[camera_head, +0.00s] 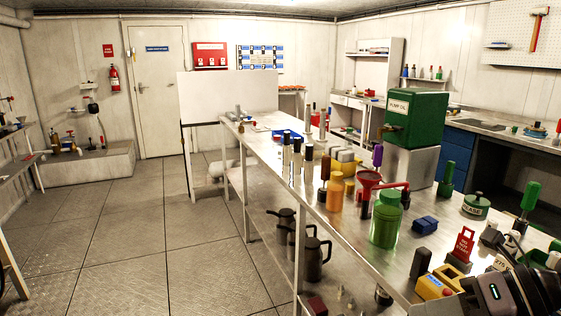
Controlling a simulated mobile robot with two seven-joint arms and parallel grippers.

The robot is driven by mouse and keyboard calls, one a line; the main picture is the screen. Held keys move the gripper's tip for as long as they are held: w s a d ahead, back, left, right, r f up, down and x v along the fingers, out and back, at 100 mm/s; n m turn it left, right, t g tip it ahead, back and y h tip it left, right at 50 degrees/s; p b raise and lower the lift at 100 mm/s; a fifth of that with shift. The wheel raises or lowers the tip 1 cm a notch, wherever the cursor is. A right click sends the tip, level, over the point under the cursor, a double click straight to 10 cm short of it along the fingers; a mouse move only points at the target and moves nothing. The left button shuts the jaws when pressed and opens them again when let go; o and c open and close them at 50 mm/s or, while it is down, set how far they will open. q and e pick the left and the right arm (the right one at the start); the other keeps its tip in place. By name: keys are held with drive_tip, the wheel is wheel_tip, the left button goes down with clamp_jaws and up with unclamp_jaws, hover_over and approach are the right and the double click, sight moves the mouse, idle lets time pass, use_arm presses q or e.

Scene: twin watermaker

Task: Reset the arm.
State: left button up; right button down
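A dark grey and black part of my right arm (510,291) shows at the bottom right corner, over the near right end of the long metal workbench (262,150). I cannot make out its gripper fingers among the dark shapes there, nor whether they hold anything. My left arm and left gripper are out of view.
The bench carries a green jar (386,226), a red funnel (370,178), a blue block (424,223), a green pump oil tank (415,118) and several bottles. Dark jugs (313,258) stand on its lower shelf. The tiled floor (145,235) at left is clear.

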drive_tip(key=a+m+t+y, duration=0.1)
drive_tip(key=a+m+y, duration=0.45)
drive_tip(key=a, duration=0.35)
wheel_tip(320, 180, down, 4)
drive_tip(key=w+m+t+h, duration=0.1)
drive_tip(key=w+m+t, duration=0.2)
drive_tip(key=m+t, duration=0.65)
drive_tip(key=s+d+f+m+h+p, duration=0.1)
drive_tip(key=s+d+f+m+h, duration=0.15)
drive_tip(key=f+m+h, duration=0.4)
drive_tip(key=s+d+f+m+h, duration=0.1)
drive_tip(key=d+f+m+h, duration=0.2)
drive_tip(key=f+m, duration=0.55)
drive_tip(key=s+d+f+m+g+h, duration=0.2)
drive_tip(key=s+f+m, duration=0.4)
drive_tip(key=s+f, duration=0.5)
drive_tip(key=shift+d+g+h, duration=0.35)
drive_tip(key=shift+g+h, duration=0.25)
drive_tip(key=shift+g, duration=0.55)
drive_tip(key=shift+w+f, duration=0.1)
